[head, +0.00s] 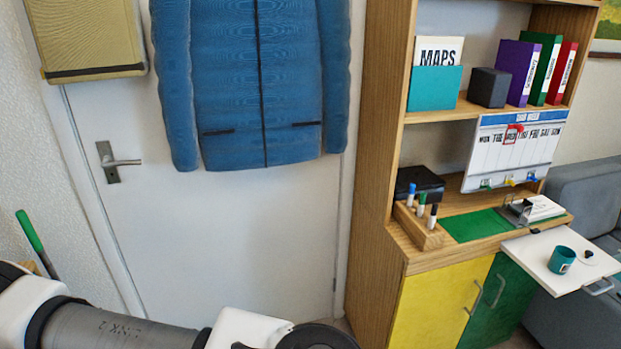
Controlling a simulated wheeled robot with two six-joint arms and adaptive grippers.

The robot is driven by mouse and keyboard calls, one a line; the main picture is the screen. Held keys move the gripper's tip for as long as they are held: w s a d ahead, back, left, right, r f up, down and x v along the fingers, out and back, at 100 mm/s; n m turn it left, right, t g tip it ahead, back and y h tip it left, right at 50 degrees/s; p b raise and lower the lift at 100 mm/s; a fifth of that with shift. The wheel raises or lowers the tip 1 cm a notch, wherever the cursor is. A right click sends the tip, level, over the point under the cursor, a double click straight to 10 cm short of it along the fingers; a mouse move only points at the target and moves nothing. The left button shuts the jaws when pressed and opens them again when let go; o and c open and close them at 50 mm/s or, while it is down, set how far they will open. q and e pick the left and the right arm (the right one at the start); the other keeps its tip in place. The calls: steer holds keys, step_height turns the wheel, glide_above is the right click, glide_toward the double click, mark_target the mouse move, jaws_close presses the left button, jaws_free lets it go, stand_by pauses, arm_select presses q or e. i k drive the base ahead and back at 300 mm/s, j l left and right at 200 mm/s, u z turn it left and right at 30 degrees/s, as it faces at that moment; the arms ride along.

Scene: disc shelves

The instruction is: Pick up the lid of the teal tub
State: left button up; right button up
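The teal tub (561,260) stands upright on a white pulled-out board (540,272) at the lower right, with its open top showing. Right beside it lies a small pale round piece with a black knob (588,256), which looks like the lid; its pale disc is hard to tell from the white board. My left arm crosses the bottom left, far from the tub, but its gripper does not show. My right gripper is not in view either.
A wooden shelf unit (380,180) holds folders, a calendar board (516,148) and a pen block (418,226). Below are yellow (440,305) and green doors. A grey sofa (590,195) stands behind the board at right. A white door (240,230) with a hanging blue jacket (265,80) is at left.

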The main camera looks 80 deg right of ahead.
mark_target(587, 257)
steer(key=z, duration=4.3)
steer(key=i+l+u, duration=0.5)
steer(key=l, duration=0.2)
steer(key=i+l+u, duration=0.4)
steer(key=l+u, duration=0.15)
steer(key=l, duration=0.25)
